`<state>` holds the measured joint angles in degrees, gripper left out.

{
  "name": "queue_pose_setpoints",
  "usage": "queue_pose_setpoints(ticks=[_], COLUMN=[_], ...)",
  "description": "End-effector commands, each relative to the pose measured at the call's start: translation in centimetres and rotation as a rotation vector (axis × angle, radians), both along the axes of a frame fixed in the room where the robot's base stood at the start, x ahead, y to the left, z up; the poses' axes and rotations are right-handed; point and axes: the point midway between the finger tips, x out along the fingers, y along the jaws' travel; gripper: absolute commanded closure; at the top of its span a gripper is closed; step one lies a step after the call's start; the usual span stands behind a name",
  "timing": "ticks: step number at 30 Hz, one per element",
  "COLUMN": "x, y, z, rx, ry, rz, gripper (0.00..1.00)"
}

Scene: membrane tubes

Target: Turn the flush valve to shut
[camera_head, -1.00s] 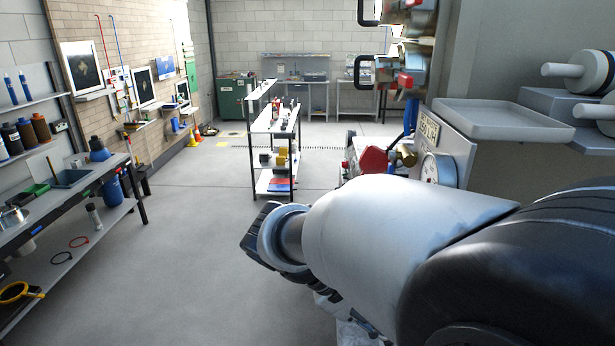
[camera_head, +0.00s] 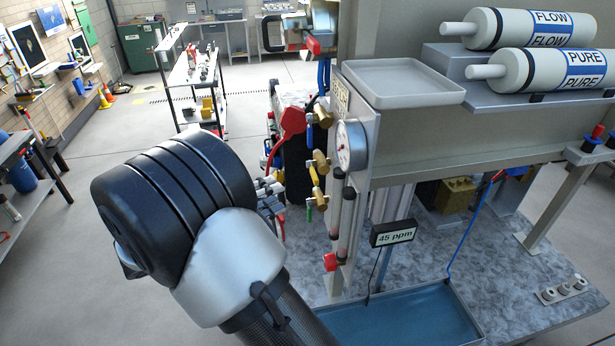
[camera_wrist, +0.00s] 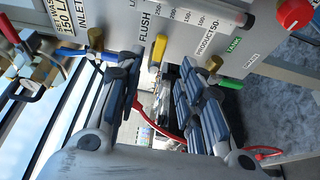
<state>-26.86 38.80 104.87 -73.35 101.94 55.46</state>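The flush valve's yellow handle (camera_wrist: 158,48) is under the FLUSH label in the wrist view, its length roughly in line with my fingers. It also shows as a small yellow handle (camera_head: 313,174) at the brass valves in the head view. My gripper (camera_wrist: 158,72) is open, with one finger on each side of the handle's line. The handle lies between or just beyond the fingertips; I cannot tell its depth or any contact. In the head view my gripper (camera_head: 271,196) is just left of the valves, partly hidden by my wrist.
A blue handle (camera_wrist: 72,52) at INLET and a green handle (camera_wrist: 230,83) at TANK flank the flush valve. A red knob (camera_wrist: 294,14) sits at the upper right. A red hose (camera_wrist: 155,122) runs behind the fingers. A blue tray (camera_head: 400,318) lies below the panel.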

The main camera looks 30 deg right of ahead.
Motion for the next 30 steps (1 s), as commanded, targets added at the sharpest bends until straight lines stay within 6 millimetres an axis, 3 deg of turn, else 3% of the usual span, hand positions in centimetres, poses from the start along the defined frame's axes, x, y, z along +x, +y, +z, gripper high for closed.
queue_pose_setpoints(ticks=[9,15,27,30], x=[0.7,1.0,1.1,1.1], y=[-6.9,-9.4,-10.3,-10.3], z=[0.1,0.1,0.0,0.0], rx=[0.0,0.001,0.001,0.001], ry=[0.002,0.001,0.001,0.001], rz=[-0.004,-0.003,0.0,0.0], gripper=[0.65,0.65,0.65,0.7])
